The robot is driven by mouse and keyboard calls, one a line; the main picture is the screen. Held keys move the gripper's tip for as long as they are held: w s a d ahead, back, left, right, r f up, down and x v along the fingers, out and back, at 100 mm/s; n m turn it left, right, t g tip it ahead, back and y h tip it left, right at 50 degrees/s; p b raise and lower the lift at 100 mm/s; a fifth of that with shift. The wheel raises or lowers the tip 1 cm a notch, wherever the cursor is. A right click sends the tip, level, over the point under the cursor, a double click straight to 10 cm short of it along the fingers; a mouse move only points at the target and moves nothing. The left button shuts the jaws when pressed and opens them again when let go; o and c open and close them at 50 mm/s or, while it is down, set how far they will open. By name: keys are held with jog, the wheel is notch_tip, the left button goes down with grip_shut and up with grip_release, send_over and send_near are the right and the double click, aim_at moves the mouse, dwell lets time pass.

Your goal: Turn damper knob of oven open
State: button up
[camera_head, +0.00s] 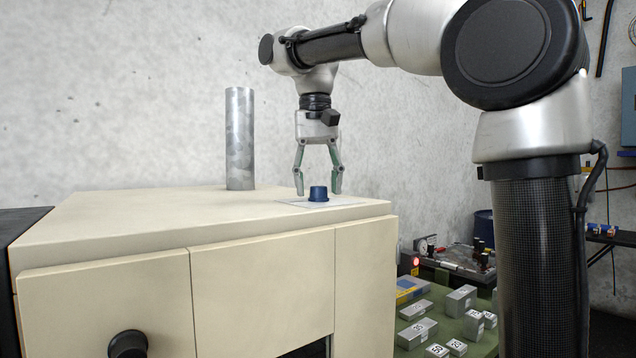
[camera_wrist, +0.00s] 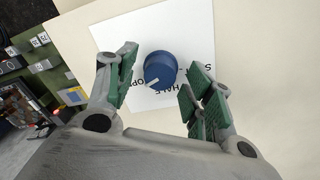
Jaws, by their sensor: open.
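The blue damper knob (camera_head: 318,194) stands on a white label plate (camera_head: 290,202) on top of the cream oven (camera_head: 130,215), near its right end. In the wrist view the knob (camera_wrist: 160,68) is round with a white pointer mark at its lower left. Printed words on the white label (camera_wrist: 125,30) are partly hidden by the knob and fingers. My gripper (camera_head: 318,193) points down over the knob with its green-padded fingers spread. In the wrist view my gripper (camera_wrist: 160,82) has one finger on each side of the knob, with visible gaps to it.
A grey metal pipe (camera_head: 240,140) rises from the oven top behind and left of the knob. A black round handle (camera_head: 128,344) is on the oven front. Below right, a green table (camera_head: 470,345) holds several numbered metal blocks.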

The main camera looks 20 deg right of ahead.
notch_tip(320, 180, up, 7)
jog(key=shift+a+r, duration=0.15)
jog(key=shift+r, duration=0.05)
dwell(0.3)
jog(key=shift+s, duration=0.1)
dwell(0.3)
